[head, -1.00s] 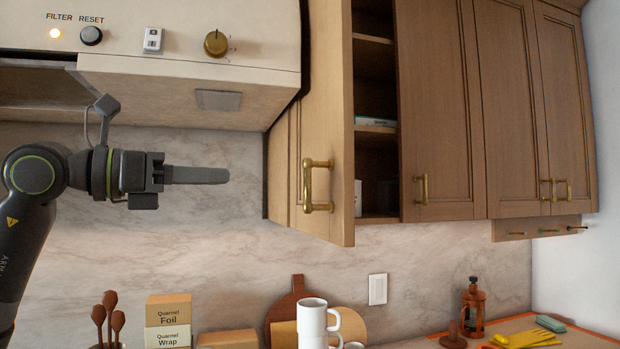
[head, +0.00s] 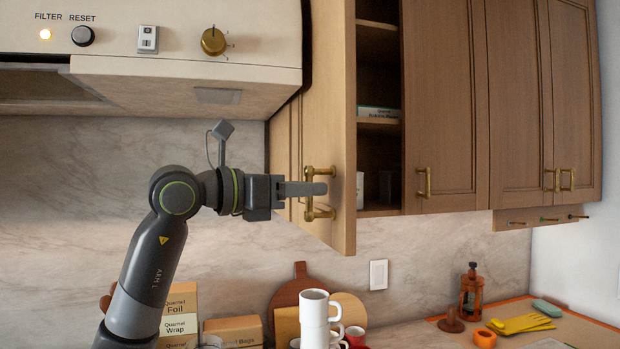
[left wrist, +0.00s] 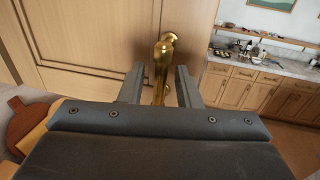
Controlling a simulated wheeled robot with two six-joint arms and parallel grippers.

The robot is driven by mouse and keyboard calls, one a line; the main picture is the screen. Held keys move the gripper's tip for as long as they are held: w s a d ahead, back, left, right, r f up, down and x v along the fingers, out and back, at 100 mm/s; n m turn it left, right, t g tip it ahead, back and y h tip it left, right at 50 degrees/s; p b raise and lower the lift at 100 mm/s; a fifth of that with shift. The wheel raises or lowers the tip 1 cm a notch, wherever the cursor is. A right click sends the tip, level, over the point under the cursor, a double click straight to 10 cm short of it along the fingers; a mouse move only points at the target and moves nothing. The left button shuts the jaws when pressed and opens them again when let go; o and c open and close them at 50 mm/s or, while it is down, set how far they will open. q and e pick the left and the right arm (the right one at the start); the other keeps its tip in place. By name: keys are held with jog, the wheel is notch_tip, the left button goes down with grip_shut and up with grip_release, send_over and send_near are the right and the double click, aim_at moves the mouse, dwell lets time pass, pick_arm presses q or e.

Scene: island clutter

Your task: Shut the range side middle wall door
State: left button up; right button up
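The wall cabinet door beside the range hood (head: 343,110) stands open, swung out toward me, its free edge at the right and cabinet shelves showing past it. A brass bar handle (head: 319,214) is on its face; it also shows in the left wrist view (left wrist: 163,55). My left gripper (head: 308,188) is at this handle. In the left wrist view its two fingers (left wrist: 160,88) are apart, one on each side of the brass bar, with a gap visible at the left; contact cannot be told. My right gripper is not in view.
The range hood (head: 180,75) hangs above my left arm. Closed wall doors (head: 515,110) continue to the right. Below, the counter holds a white mug stack (head: 314,310), cutting boards (head: 285,295), boxes (head: 233,330) and a red-brown grinder (head: 472,290).

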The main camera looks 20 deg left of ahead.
pick_arm(q)
jog(key=shift+w+d, duration=0.45)
jog(key=shift+c, duration=0.2)
grip_shut()
